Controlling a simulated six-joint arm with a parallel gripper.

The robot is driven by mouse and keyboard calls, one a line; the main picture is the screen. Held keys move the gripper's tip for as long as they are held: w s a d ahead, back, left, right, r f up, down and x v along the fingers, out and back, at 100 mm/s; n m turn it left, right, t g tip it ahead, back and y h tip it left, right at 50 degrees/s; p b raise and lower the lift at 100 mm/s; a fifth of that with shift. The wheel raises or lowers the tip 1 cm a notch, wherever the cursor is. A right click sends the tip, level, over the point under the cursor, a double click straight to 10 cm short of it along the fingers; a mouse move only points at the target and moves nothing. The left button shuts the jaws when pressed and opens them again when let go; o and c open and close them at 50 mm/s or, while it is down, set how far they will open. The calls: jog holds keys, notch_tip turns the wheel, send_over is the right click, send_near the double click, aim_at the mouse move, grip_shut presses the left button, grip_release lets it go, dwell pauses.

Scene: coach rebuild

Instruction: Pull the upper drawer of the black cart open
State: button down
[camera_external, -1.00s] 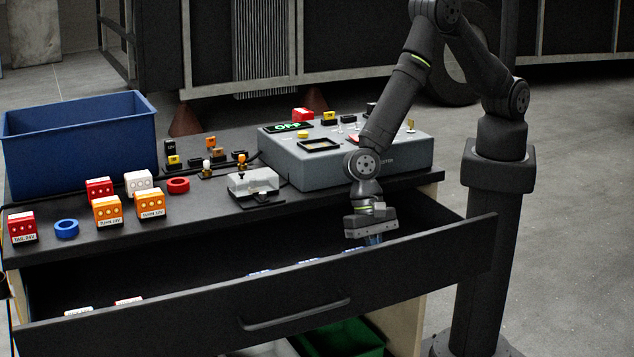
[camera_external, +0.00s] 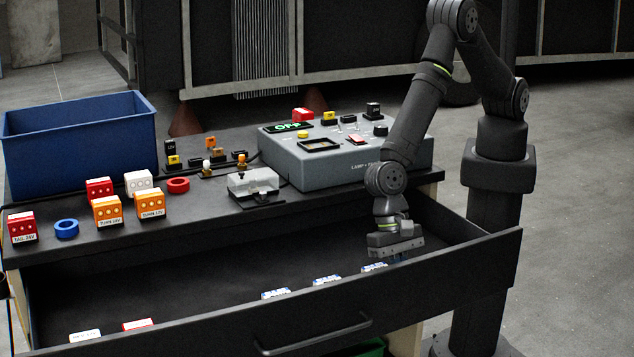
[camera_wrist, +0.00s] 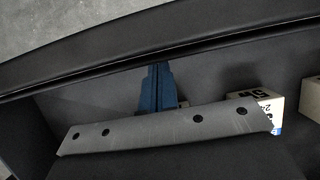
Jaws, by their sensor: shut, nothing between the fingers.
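The upper drawer (camera_external: 200,316) of the black cart (camera_external: 110,248) is pulled out, and its inside shows. Its bar handle (camera_external: 314,335) is on the outer front face. My gripper (camera_external: 392,259) points down inside the drawer at the right, behind the front panel. In the wrist view my fingers (camera_wrist: 158,88) are blue, shut together and empty, close to the inner side of the drawer front (camera_wrist: 190,48). Whether they touch it I cannot tell. The fingertips are mostly hidden in the outside view.
Several white-and-blue boxes (camera_external: 327,281) lie in the drawer near my gripper; one (camera_wrist: 262,108) is close beside the fingers. A red-and-white box (camera_external: 138,325) lies at left. A grey tester box (camera_external: 345,165), lamp blocks (camera_external: 107,212) and a blue bin (camera_external: 80,140) stand on top.

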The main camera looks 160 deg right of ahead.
dwell(0.4)
jog(key=shift+s+d, duration=0.2)
jog(key=shift+d, duration=0.05)
jog(key=shift+s+d, duration=1.05)
jog(key=v, duration=1)
jog(key=x, duration=1)
jog(key=shift+a+f, duration=0.1)
jog(key=shift+f, duration=0.15)
jog(key=shift+w+a+r, duration=0.25)
jog(key=shift+w+a, duration=0.5)
jog(key=shift+w, duration=0.1)
